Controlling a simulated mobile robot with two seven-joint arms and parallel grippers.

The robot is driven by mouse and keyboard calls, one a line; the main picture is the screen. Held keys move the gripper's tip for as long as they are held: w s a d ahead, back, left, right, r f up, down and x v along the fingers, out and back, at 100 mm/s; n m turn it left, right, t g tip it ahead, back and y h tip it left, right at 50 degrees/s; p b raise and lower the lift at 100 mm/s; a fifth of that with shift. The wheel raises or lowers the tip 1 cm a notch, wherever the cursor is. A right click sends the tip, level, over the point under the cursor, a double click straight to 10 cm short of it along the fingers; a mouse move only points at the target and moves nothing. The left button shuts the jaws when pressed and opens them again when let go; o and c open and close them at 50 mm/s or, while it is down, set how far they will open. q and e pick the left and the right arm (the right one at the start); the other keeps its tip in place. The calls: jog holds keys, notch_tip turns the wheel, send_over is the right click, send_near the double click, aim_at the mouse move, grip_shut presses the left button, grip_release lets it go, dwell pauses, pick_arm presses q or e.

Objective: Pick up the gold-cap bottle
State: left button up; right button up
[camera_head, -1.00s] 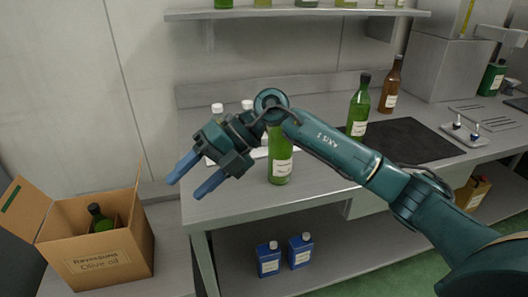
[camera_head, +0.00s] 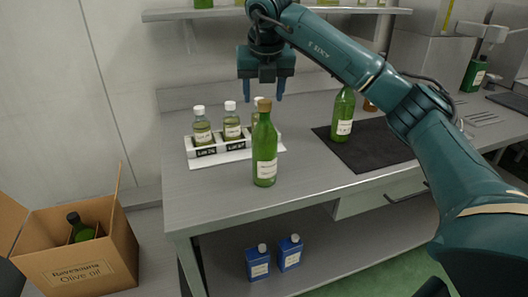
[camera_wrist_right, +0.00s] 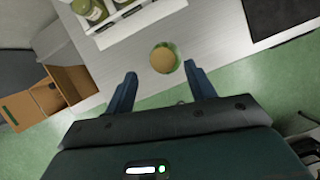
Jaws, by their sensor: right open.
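The gold-cap bottle (camera_head: 265,155) is green glass with a pale label. It stands upright on the steel table, at the front right of a white rack. My right gripper (camera_head: 262,98) is above the bottle, fingers pointing down, open and empty. In the right wrist view the round gold cap (camera_wrist_right: 163,59) shows from above, just beyond the fingertips and between the lines of the open fingers (camera_wrist_right: 160,80). The fingers do not touch the bottle. My left gripper is not in view.
The white rack (camera_head: 226,158) with small white-capped bottles stands close behind. A green bottle (camera_head: 343,115) stands on the dark mat (camera_head: 370,150) to the right. A cardboard box (camera_head: 110,262) holding a bottle is at lower left. A shelf (camera_head: 160,15) hangs above.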

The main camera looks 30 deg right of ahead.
aim_at(264, 101)
jog(key=x, duration=0.4)
jog(key=p+x, duration=0.1)
jog(key=x, duration=0.1)
jog(key=shift+w+d+f, duration=0.1)
jog(key=shift+w+d, duration=0.15)
jog(key=shift+d, duration=0.15)
jog(key=c, duration=1.1)
jog(key=shift+c, duration=0.3)
